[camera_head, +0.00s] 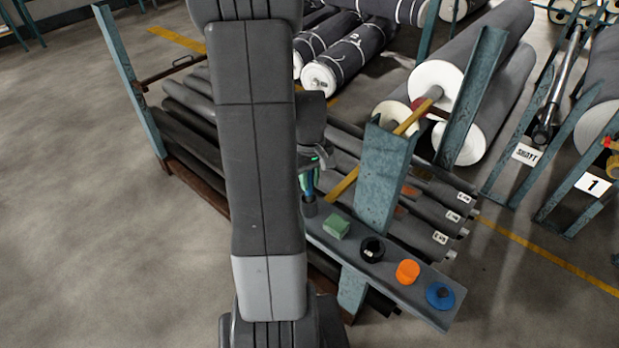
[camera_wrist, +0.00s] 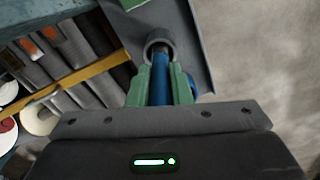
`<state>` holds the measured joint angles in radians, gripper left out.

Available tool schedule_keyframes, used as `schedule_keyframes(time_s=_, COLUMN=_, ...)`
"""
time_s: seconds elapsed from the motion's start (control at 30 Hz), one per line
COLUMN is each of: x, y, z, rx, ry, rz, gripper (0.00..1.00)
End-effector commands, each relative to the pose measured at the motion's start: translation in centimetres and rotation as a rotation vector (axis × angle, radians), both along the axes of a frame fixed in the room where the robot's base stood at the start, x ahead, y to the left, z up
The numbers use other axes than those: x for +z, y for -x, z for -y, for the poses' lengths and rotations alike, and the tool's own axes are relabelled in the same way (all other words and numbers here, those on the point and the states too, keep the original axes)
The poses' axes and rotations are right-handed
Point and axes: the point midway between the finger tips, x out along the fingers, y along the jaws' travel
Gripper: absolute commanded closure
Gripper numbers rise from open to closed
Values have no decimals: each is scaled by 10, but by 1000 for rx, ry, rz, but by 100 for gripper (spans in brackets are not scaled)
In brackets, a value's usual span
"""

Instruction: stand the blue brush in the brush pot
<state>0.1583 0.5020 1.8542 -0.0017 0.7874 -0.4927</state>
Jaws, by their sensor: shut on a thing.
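The blue brush (camera_wrist: 160,80) is between the green fingers of my gripper (camera_wrist: 160,88) in the wrist view, and the fingers are shut on it. Its far end lines up with the mouth of the small grey brush pot (camera_wrist: 158,42) and seems to be at or inside the rim; how deep it sits I cannot tell. In the head view my gripper (camera_head: 308,180) is right above the pot (camera_head: 309,207), at the left end of a narrow grey shelf (camera_head: 335,258). My arm hides part of this area.
A green block (camera_head: 336,227), a black ring-shaped thing (camera_head: 372,249), an orange round thing (camera_head: 407,271) and a blue disc (camera_head: 440,295) stand along the shelf. A blue-grey post (camera_head: 380,185) and a yellow bar (camera_head: 343,184) are close to my gripper. Floor at left is clear.

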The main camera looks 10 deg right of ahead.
Motion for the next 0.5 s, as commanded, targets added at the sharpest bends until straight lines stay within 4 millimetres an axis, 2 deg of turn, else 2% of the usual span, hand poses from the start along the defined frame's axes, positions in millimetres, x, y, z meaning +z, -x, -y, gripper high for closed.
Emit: schedule_keyframes(time_s=0.5, x=-17, y=0, z=0, rx=0, ry=0, rz=0, gripper=100)
